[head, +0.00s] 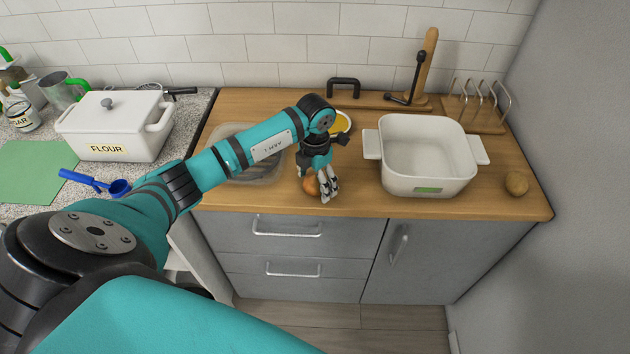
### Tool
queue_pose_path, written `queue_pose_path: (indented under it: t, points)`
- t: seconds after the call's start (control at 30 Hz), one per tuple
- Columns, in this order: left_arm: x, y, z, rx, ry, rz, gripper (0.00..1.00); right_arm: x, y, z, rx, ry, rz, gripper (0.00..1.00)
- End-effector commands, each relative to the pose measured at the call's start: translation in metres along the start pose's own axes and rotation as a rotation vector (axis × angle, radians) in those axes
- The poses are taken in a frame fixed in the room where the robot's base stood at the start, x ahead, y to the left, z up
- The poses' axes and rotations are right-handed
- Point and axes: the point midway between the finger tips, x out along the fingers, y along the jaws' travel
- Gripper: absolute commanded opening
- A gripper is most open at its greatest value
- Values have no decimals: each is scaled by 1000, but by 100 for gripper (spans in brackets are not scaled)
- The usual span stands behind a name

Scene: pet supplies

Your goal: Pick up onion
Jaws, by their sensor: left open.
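The onion (311,186) is a small orange-brown round thing on the wooden counter near its front edge. My left gripper (324,193) reaches down over it with its fingers open. The fingers hide the right part of the onion, and I cannot tell whether they touch it. My right gripper is not in view.
A white square pot (427,178) stands right of my gripper, with a brown potato-like thing (516,183) beyond it. A yellow-filled bowl (342,123) sits behind the gripper. A flour container (115,125) stands at left.

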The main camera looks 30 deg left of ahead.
Motion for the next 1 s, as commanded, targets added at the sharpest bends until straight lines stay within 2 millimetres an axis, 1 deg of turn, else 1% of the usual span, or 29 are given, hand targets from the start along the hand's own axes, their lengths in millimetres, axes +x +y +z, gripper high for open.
queue_pose_path:
  t: [0.07, 0.1, 0.57, 0.6, 0.87, 1.0]
  points:
    - [0, 0, 0, 0, 0, 0, 81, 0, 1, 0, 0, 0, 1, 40]
    - [0, 0, 0, 0, 0, 0, 79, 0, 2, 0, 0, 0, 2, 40]
    - [-1, 0, 0, 0, 0, 0, 19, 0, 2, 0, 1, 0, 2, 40]
    - [-1, 0, 0, 0, -1, 0, 17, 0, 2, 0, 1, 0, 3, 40]
    - [-2, 0, 1, 0, -1, 0, 17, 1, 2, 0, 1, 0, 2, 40]
    - [-8, 0, 1, 0, -3, 0, 17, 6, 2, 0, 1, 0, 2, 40]
